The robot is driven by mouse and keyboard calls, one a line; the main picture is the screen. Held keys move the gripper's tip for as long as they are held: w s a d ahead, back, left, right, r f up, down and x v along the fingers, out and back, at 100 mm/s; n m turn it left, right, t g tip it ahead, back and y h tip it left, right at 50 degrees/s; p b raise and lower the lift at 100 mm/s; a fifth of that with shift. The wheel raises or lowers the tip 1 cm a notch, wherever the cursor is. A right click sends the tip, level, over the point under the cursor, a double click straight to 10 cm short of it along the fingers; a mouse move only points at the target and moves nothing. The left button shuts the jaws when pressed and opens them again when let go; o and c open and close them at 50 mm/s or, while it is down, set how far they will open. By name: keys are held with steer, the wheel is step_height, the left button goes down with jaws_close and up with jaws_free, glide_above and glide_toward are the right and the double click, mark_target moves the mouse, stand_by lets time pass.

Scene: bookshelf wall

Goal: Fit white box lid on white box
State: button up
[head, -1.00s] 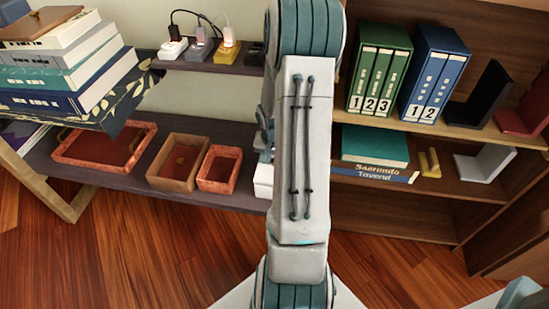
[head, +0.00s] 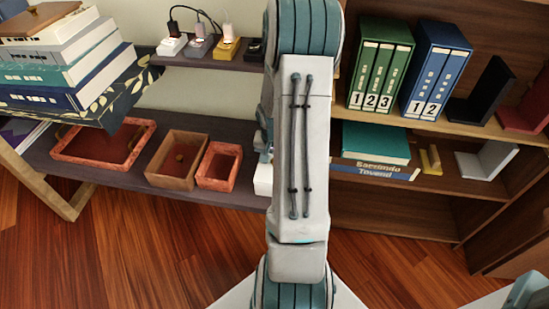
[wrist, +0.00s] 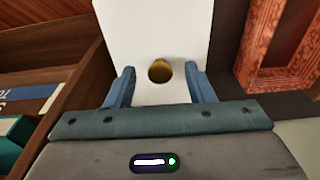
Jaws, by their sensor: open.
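In the wrist view a white surface with a round gold knob (wrist: 160,71) lies just ahead of my gripper (wrist: 159,82). I take this surface as the white box lid (wrist: 150,25). My gripper is open, with one blue finger on each side of the knob and a gap to it on both sides. In the head view a white box (head: 263,179) shows partly at the right end of the low dark shelf, and my arm hides the rest. I cannot tell whether the lid sits on the box.
A red-orange box (head: 219,166), a brown box (head: 178,160) and a wide red tray (head: 104,143) stand left on the same shelf. Chargers (head: 226,46) sit on the shelf above. A bookcase (head: 390,214) with binders (head: 379,65) stands to the right.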

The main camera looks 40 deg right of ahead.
step_height(320, 180, up, 14)
steer(key=s+a+p, duration=0.1)
steer(key=p, duration=0.3)
steer(key=shift+a+f, duration=0.2)
steer(key=shift+f, duration=0.05)
steer(key=shift+s+p, duration=0.1)
steer(key=shift+p, duration=0.2)
steer(key=s+a+r+n+p, duration=0.1)
steer(key=a+r+n+p, duration=0.1)
steer(key=a+r+p, duration=0.45)
steer(key=s+a+r+n+t+p, duration=0.1)
steer(key=a+r+p, duration=0.15)
steer(key=r, duration=0.65)
steer(key=s+a+r+n+p, duration=0.1)
steer(key=a+r+n+p, duration=0.1)
steer(key=a+r+p, duration=0.4)
steer(key=s+a+r+n+p, duration=0.2)
steer(key=s+a+r+p, duration=0.2)
steer(key=r, duration=0.4)
steer(key=s+a+r+n+y+p, duration=0.1)
steer(key=s+a+r+p, duration=0.3)
steer(key=r, duration=0.4)
steer(key=shift+s+a+r+n+t+p, duration=0.4)
steer(key=shift+a+n, duration=0.3)
steer(key=shift+n, duration=0.2)
